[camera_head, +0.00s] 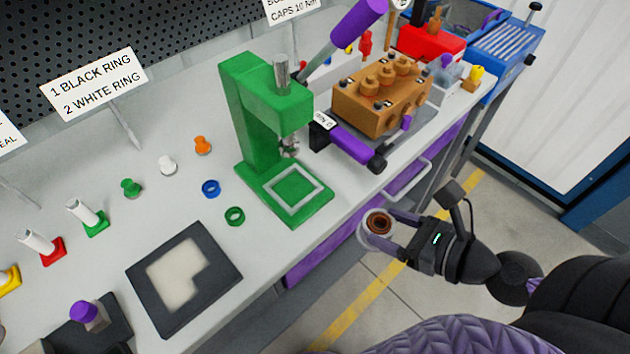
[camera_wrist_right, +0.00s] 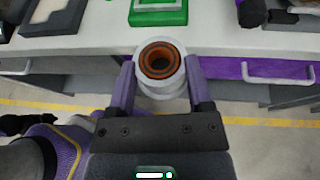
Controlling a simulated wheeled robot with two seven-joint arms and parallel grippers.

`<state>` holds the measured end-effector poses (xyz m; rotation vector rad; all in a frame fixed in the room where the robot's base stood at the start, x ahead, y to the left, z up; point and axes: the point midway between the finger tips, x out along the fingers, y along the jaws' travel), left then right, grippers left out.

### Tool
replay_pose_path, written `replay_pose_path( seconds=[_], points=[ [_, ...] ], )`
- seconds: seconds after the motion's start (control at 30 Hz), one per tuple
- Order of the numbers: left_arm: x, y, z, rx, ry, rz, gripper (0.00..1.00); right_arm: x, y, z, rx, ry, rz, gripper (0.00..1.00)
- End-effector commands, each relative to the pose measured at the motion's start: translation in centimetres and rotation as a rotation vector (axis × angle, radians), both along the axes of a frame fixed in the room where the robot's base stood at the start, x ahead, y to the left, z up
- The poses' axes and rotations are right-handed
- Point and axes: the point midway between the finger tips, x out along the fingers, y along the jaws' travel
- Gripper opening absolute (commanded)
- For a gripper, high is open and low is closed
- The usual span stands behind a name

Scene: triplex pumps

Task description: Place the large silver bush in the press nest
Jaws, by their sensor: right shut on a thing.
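The large silver bush (camera_head: 375,228) is a pale silver cylinder with a brown-orange ring inside its bore. My right gripper (camera_head: 378,222) is shut on it, in front of the bench edge and to the right of the press. In the right wrist view the bush (camera_wrist_right: 162,88) sits upright between the two purple fingers. The green press (camera_head: 262,115) stands on the bench with its base plate facing me. The nest (camera_head: 292,193) is a pale square outline on that base, below the ram, and looks empty. My left gripper is not in view.
An orange pump block (camera_head: 380,95) with a purple-handled torque tool (camera_head: 345,140) lies right of the press. Blue (camera_head: 211,188) and green (camera_head: 235,216) rings lie left of the base. A dark-framed tray (camera_head: 185,278) is at front left. A purple lever (camera_head: 355,27) rises above the press.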

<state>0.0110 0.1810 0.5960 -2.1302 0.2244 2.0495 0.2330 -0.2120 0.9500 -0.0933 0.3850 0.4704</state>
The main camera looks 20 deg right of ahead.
Motion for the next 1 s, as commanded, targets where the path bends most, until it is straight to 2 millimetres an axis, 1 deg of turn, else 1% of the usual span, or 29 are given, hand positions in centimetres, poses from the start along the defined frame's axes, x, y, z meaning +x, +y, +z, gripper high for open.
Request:
replay_pose_path(
  seconds=[0.07,0.13,0.2,0.27,0.3,0.37,0.4,0.5,0.6,0.7,0.93,0.97,1.0],
  points=[
    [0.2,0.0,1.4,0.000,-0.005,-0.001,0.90,0.6,0.3,0.8,0.002,-0.006,-0.001,0.00],
    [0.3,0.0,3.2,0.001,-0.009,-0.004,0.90,1.6,0.8,1.3,0.001,-0.009,0.000,0.00],
    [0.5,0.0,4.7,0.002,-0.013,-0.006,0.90,2.8,1.4,1.4,-0.002,-0.011,0.001,0.00],
    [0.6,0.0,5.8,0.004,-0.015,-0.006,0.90,4.0,2.0,1.4,0.001,-0.012,-0.003,0.00],
    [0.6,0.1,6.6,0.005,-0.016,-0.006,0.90,4.9,2.6,1.5,0.002,-0.011,0.000,0.00],
    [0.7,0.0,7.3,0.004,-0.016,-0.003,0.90,6.6,3.4,1.2,0.004,-0.011,-0.003,0.00],
    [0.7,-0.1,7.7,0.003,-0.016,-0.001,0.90,7.8,4.0,1.1,0.004,-0.009,-0.002,0.00],
    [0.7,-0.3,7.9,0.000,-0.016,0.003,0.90,10.6,5.5,0.6,0.005,-0.006,-0.001,0.00],
    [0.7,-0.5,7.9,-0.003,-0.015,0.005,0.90,12.8,6.7,0.3,0.003,-0.002,0.001,0.00],
    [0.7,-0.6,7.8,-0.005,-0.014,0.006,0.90,14.3,7.5,0.1,0.002,-0.001,0.002,0.00],
    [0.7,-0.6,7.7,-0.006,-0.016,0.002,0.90,15.8,8.3,0.2,0.001,-0.002,0.002,0.00],
    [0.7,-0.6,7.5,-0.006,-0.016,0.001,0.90,15.9,8.4,-0.1,0.000,-0.001,0.002,0.00],
    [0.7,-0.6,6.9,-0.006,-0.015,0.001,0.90,15.8,8.3,-0.9,-0.001,0.002,0.003,0.00]
  ],
)
